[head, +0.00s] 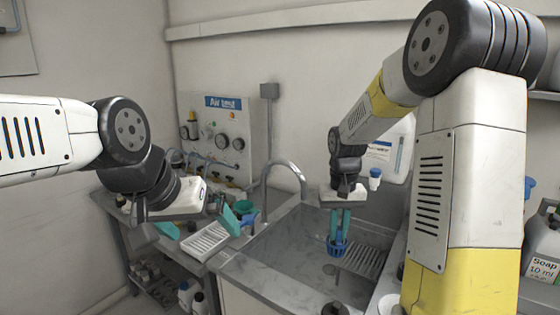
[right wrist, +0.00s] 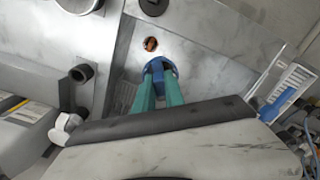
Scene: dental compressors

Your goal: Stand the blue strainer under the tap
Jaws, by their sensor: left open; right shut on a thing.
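The blue strainer (head: 337,247) is in the sink basin (head: 290,262), below and to the right of the tap's spout. My right gripper (head: 339,236) points down with its teal fingers shut on the strainer. The strainer also shows between the fingertips in the right wrist view (right wrist: 160,66). I cannot tell whether it touches the basin floor. The curved grey tap (head: 284,164) rises at the sink's back left edge. My left gripper (head: 198,226) is open and empty over the counter left of the sink, its teal fingers wide apart.
A white rack (head: 206,241) lies on the counter below my left gripper. A ribbed grate (head: 366,260) lies in the basin beside the strainer. The Air test panel (head: 222,130) stands behind, a white jug (head: 397,150) back right, and a soap container (head: 543,262) far right.

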